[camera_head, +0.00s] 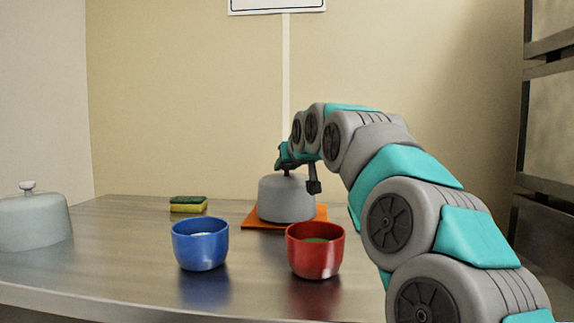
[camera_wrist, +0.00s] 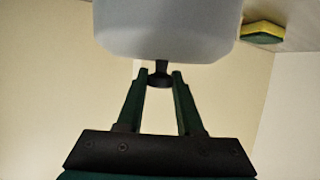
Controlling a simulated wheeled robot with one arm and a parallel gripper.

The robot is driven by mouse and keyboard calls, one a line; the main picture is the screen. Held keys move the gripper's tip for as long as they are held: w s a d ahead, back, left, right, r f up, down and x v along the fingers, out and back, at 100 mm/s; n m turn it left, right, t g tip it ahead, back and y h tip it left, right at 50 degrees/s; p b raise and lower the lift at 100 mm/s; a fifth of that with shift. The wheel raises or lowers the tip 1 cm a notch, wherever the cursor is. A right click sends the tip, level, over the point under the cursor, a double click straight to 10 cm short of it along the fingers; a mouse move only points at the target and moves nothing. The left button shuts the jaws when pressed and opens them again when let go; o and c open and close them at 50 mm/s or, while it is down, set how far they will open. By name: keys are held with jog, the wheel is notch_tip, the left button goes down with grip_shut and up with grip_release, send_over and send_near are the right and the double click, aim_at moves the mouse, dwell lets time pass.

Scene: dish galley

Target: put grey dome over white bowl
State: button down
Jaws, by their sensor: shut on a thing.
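The grey dome (camera_head: 287,199) is at or just above an orange mat (camera_head: 262,226) in the middle of the counter, upright. I cannot tell whether its rim touches the mat. My gripper (camera_head: 296,170) is at the dome's top. In the wrist view the fingertips of my gripper (camera_wrist: 159,76) are shut on the dark knob under the pale body of the grey dome (camera_wrist: 168,30), which looks upside down there. No white bowl shows in either view; the space under the dome is hidden.
A blue bowl (camera_head: 200,245) and a red bowl (camera_head: 315,252) stand in front of the mat. A paler dome (camera_head: 34,222) stands at the far left. A yellow-green sponge (camera_head: 188,205) lies behind. The counter between the paler dome and blue bowl is clear.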

jog(key=shift+f, duration=0.5)
dwell(0.5)
jog(key=shift+c, duration=2.3)
grip_release()
jog(key=shift+s, duration=0.15)
